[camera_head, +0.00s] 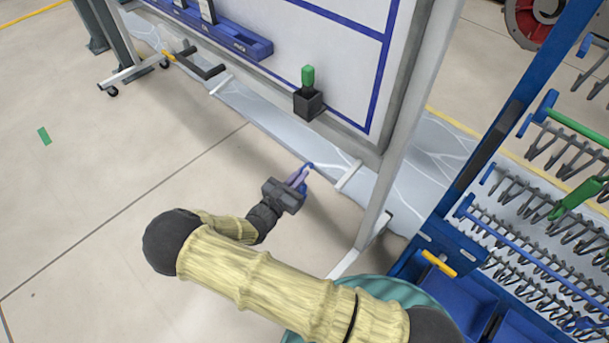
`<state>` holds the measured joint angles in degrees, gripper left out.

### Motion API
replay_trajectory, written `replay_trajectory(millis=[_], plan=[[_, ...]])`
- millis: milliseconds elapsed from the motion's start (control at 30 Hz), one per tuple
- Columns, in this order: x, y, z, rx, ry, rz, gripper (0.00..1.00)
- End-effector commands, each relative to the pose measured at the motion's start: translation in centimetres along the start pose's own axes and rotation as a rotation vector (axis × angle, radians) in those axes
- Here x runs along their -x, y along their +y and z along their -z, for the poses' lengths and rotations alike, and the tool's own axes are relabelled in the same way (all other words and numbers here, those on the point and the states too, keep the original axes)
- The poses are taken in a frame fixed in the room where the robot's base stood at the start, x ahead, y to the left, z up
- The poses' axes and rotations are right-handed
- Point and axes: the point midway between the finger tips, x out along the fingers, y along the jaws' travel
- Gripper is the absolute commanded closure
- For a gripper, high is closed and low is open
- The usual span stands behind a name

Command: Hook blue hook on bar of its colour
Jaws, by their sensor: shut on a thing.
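My gripper (297,179) is at the picture's centre, over the pale floor in front of the whiteboard. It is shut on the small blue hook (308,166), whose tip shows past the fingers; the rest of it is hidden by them. A rack of bars stands at the right. Its blue bar (527,254) runs slantwise with dark metal hooks hanging along it. A green bar (576,124) lies higher up on the same rack. The gripper and blue hook are well left of the rack and apart from it.
The whiteboard's grey post (408,110) stands between my gripper and the rack, with its foot on the floor. A black box with a green handle (308,90) is at the board's lower edge. Blue bins (462,300) are below the rack.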

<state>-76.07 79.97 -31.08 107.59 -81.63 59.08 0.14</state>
Motion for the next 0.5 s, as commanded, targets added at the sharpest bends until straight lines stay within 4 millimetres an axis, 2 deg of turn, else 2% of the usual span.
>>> replay_trajectory(millis=[500], plan=[[2.9,1.9,0.2,0.001,0.002,-0.004,1.0]])
